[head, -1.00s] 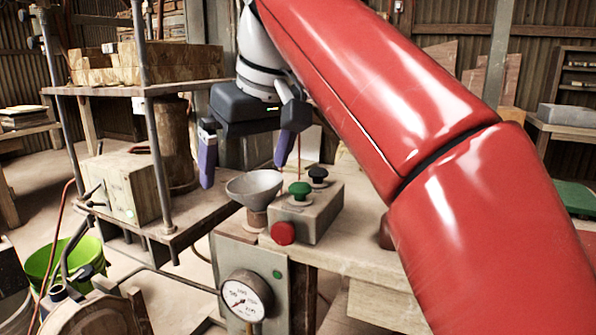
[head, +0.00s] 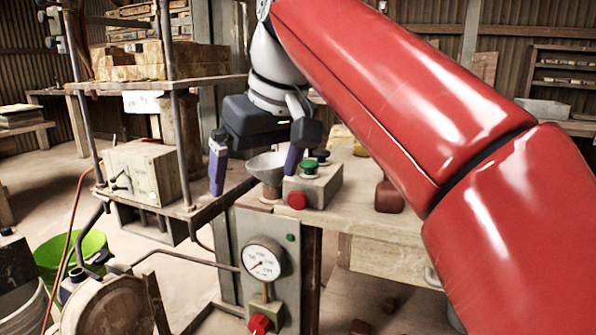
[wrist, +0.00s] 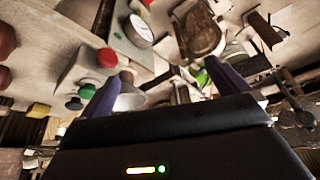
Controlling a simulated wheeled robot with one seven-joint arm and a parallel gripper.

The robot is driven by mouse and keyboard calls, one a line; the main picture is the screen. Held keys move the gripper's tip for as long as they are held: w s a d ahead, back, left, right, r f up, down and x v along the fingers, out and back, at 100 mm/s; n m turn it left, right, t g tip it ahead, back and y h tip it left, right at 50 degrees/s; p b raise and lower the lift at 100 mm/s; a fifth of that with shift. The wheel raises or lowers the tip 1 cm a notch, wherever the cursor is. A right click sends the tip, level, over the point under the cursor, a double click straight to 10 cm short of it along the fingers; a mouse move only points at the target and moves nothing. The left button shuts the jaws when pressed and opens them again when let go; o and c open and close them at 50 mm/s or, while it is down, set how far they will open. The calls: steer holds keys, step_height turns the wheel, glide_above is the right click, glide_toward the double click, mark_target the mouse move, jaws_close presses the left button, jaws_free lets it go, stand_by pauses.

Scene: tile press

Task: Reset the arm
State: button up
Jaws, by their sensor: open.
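The right finger overlaps the left end of the button box (head: 318,186), which carries a green button (head: 309,167), a black button and a red button (head: 297,200). I cannot tell whether the finger touches the box. The wrist view shows both purple fingers apart, with the red button (wrist: 107,57) and green button (wrist: 87,91) beside them.
The press frame with stacked tiles (head: 160,60) stands at left. A pressure gauge (head: 263,259) and a red knob (head: 260,324) are on the front panel. A green bucket (head: 72,258) is on the floor at left. A dark red block (head: 389,196) sits on the bench.

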steer(key=s+d+f+m+t+h, duration=0.1)
steer(key=s+d+f+m, duration=0.3)
steer(key=s+d+f, duration=0.3)
steer(key=s+d+f+m+t+h, duration=0.1)
steer(key=s+d+f+m, duration=0.3)
steer(key=d+f, duration=0.9)
step_height(320, 180, down, 8)
steer(key=s+h, duration=0.1)
steer(key=s, duration=0.1)
steer(key=shift+s+d, duration=0.35)
steer(key=shift+d, duration=0.05)
